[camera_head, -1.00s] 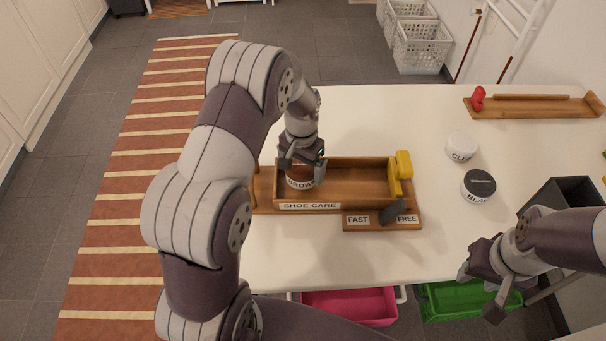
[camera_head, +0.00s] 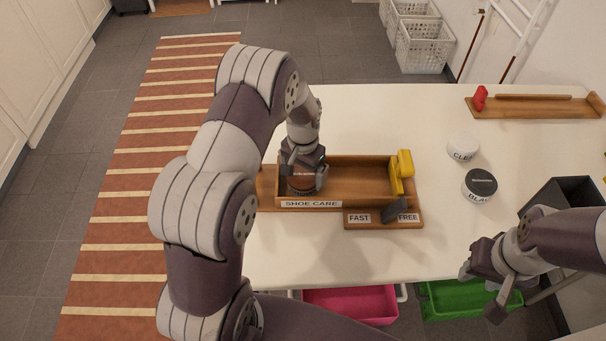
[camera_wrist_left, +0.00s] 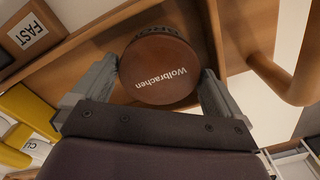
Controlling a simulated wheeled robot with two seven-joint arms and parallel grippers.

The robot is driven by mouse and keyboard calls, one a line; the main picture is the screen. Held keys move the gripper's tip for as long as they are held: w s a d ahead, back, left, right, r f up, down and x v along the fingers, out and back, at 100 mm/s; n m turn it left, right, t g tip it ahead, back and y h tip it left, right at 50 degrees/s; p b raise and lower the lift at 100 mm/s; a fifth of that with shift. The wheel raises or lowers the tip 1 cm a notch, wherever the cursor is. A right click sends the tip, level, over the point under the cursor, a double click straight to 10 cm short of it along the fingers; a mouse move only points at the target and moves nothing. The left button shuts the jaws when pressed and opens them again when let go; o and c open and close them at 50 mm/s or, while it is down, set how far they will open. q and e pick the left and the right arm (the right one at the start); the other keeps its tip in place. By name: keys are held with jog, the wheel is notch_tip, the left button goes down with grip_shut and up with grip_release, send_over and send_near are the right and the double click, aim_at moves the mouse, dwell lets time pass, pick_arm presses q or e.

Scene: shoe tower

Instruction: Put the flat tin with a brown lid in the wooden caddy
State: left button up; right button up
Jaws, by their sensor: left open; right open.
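The flat tin with a brown lid (camera_head: 301,184) is inside the left end of the wooden caddy (camera_head: 352,184), which is labelled SHOE CARE. My left gripper (camera_head: 306,178) is open and reaches down into the caddy, one finger on each side of the tin. The fingers partly hide the tin in the head view. My right gripper (camera_head: 480,290) is open and empty at the table's front right, away from the caddy.
A yellow object (camera_head: 403,167) stands at the caddy's right end, above a small FAST/FREE board with a dark lever (camera_head: 394,210). A white tin (camera_head: 462,147) and a black-lidded tin (camera_head: 480,186) stand to the right. A dark box (camera_head: 565,193) is farther right.

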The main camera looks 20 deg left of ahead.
aim_at(303, 176)
pick_arm(q)
notch_tip(303, 176, up, 11)
jog(key=s+d+n, duration=0.1)
jog(key=s+d, duration=0.1)
jog(key=s, duration=0.6)
jog(key=s+d+r+n+t, duration=0.1)
jog(key=s+d, duration=0.1)
jog(key=s, duration=0.7)
jog(key=shift+d+r, duration=0.15)
jog(key=shift+r, duration=0.1)
jog(key=shift+s+r+p, duration=0.15)
jog(key=shift+r+p, duration=1)
jog(key=shift+r, duration=0.15)
